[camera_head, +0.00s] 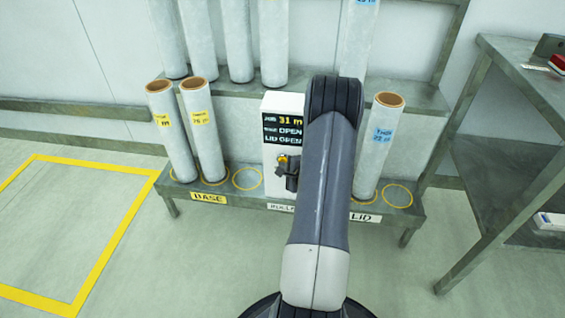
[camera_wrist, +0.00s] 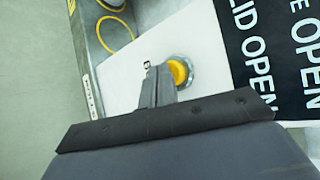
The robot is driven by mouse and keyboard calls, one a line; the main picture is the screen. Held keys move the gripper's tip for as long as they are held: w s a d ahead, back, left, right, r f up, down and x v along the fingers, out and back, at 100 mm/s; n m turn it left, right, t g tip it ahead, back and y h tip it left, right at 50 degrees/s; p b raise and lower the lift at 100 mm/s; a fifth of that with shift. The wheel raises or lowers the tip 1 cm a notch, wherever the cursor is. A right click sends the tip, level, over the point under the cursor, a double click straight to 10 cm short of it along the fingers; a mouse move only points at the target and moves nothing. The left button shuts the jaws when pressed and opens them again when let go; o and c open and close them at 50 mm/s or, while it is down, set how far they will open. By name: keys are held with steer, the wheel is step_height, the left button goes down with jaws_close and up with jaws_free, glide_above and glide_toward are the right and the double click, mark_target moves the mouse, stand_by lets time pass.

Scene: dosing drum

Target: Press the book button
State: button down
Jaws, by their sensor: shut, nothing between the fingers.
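The book button is a round yellow button (camera_wrist: 181,71) in a grey metal ring on the face of a white box (camera_head: 284,104). In the wrist view my gripper (camera_wrist: 159,72) is shut and empty, with its fingertips right beside the button's left side, overlapping its edge. I cannot tell whether they touch it. In the head view the gripper (camera_head: 288,165) is in front of the box at the button's height, and the button shows as a small yellow spot. The dark display (camera_head: 283,130) above reads JOB 31 m, BASE OPEN, LID OPEN.
Paper-wrapped rolls stand on the metal rack, two at the left (camera_head: 174,135) above the BASE label (camera_head: 208,198) and one at the right (camera_head: 376,150) near the LID label (camera_head: 364,217). A metal shelf (camera_head: 505,110) stands at the right. The floor at left is clear.

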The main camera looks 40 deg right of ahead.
steer(key=shift+w+d, duration=0.1)
steer(key=shift+d, duration=0.05)
stand_by(0.4)
steer(key=shift+s+a, duration=0.6)
steer(key=shift+a, duration=0.1)
steer(key=shift+a, duration=0.1)
steer(key=s+a, duration=0.1)
steer(key=a, duration=0.1)
steer(key=s+a, duration=0.1)
steer(key=s, duration=0.1)
steer(key=shift+s+a, duration=0.15)
steer(key=shift+a, duration=0.2)
stand_by(0.4)
